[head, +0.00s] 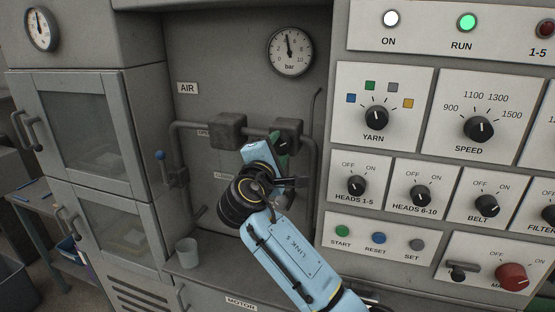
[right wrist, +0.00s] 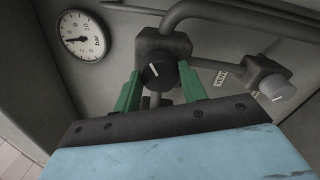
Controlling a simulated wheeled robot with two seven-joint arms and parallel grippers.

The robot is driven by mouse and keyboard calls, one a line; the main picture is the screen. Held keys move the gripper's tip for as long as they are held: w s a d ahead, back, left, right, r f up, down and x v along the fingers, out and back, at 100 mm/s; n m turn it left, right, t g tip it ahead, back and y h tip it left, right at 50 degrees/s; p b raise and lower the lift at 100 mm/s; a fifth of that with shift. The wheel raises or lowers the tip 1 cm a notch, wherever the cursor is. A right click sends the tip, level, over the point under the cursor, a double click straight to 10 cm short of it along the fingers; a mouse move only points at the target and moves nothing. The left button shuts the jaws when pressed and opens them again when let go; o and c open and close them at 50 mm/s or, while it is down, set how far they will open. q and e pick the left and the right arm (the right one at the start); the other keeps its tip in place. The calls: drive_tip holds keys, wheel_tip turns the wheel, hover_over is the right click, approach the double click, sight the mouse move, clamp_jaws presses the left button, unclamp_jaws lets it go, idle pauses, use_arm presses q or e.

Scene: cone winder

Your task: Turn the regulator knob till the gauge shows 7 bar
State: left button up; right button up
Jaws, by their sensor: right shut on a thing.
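The round white bar gauge (head: 290,52) sits high on the grey panel. Its needle points almost straight up, tilted slightly left, at roughly the middle of the 0 to 10 scale. It also shows turned in the right wrist view (right wrist: 82,37). The black regulator knob (right wrist: 157,75) with a white mark sits on a dark block. My right gripper's green fingers (right wrist: 160,92) are shut on it, one on each side. In the head view my right gripper (head: 281,143) reaches the pipework below the gauge, and the knob is hidden there. My left gripper is not in view.
A pale grey knob (right wrist: 277,88) is on a neighbouring block. Pipes run around both blocks. A blue-topped lever (head: 160,156) and a cup (head: 187,252) stand to the left. The control panel (head: 430,145) with its switches is close on the right.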

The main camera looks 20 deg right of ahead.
drive_tip(key=m+b, duration=0.2)
drive_tip(key=m, duration=0.1)
drive_tip(key=m+b, duration=0.1)
drive_tip(key=m, duration=0.1)
drive_tip(key=shift+a+f+b, duration=0.1)
drive_tip(key=shift+f+b, duration=0.2)
drive_tip(key=shift+b, duration=0.1)
drive_tip(key=shift+r+m+g+b, duration=0.15)
drive_tip(key=shift+m+g+b, duration=0.25)
drive_tip(key=shift+m+b, duration=1.5)
drive_tip(key=shift+m+p, duration=0.3)
drive_tip(key=shift+m, duration=0.1)
drive_tip(key=o, duration=1)
drive_tip(key=shift+c, duration=0.2)
drive_tip(key=shift+r, duration=0.1)
drive_tip(key=shift+r, duration=0.1)
wheel_tip(320, 180, up, 10)
